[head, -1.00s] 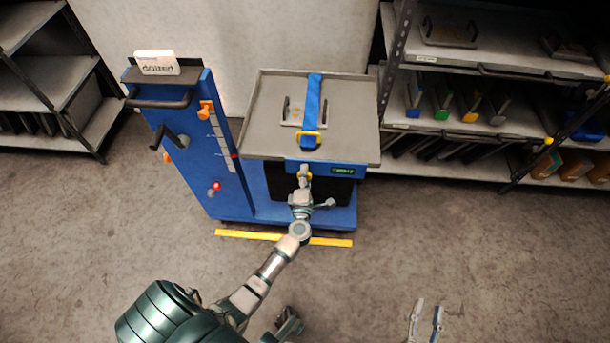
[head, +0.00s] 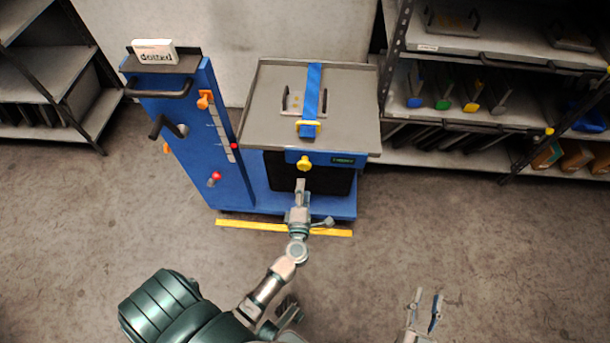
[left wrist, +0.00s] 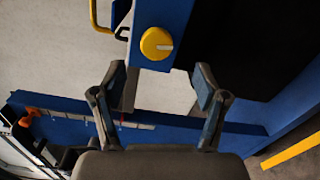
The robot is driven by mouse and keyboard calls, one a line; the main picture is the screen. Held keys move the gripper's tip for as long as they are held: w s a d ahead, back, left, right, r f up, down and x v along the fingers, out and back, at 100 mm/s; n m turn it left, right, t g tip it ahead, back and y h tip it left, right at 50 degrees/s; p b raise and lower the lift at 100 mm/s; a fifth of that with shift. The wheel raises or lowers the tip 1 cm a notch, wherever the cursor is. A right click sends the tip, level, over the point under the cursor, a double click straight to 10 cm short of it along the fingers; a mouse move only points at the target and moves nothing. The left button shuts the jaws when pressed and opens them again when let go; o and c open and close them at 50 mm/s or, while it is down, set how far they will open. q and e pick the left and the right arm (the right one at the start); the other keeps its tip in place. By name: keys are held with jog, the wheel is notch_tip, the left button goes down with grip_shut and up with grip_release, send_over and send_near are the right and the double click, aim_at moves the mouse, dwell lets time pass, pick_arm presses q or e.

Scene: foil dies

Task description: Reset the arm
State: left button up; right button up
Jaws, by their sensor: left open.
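My left gripper (head: 300,186) is in front of the blue cart, just below a yellow knob (head: 304,162) on the cart's front panel. In the left wrist view the left gripper (left wrist: 160,88) is open and empty. The yellow knob (left wrist: 156,43) lies beyond its fingertips, apart from them. My right gripper (head: 427,300) is low at the right of the head view, its two fingers spread over the floor with nothing between them.
The cart's grey tray (head: 350,90) bears a handled plate (head: 292,102) under a blue strap (head: 312,90). A blue upright panel (head: 190,135) with handles stands at its left. Shelves (head: 480,75) are at the right. A yellow floor line (head: 255,225) runs before the cart. The nearer floor is clear.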

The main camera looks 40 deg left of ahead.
pick_arm(q)
jog(key=v, duration=0.2)
jog(key=shift+s+d, duration=0.2)
dwell(0.3)
